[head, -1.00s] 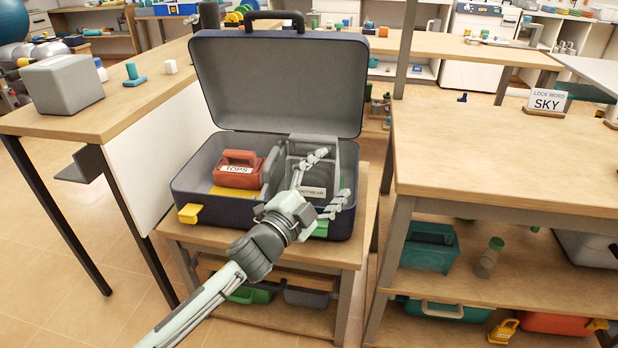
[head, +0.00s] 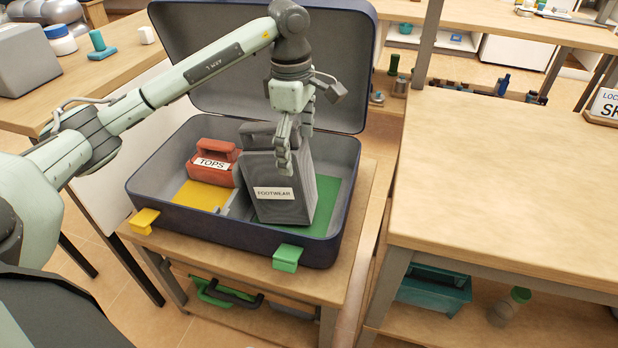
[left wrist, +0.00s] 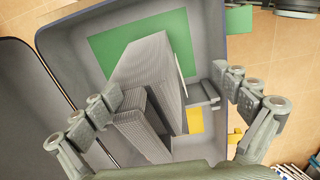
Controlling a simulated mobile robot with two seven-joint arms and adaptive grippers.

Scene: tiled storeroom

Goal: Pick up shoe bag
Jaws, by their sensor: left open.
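The grey shoe bag (head: 290,205), labelled FOOTWEAR, stands on the green right-hand part (head: 328,195) of the floor of an open dark blue suitcase (head: 240,232). My left gripper (head: 297,140) is at the top of the bag, fingers pointing down, open. In the left wrist view, the ridged grey bag (left wrist: 150,75) and its handle lie between the spread fingers (left wrist: 168,98); no clear grip on it shows. The gripper partly hides the bag's upper part in the head view. My right gripper is not in view.
A red TOPS bag (head: 213,165) sits left of the shoe bag by a yellow floor patch (head: 203,196). The raised lid (head: 215,70) stands behind my gripper. A low wooden stand (head: 340,275) carries the suitcase. The right-hand tabletop (head: 500,180) is mostly clear.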

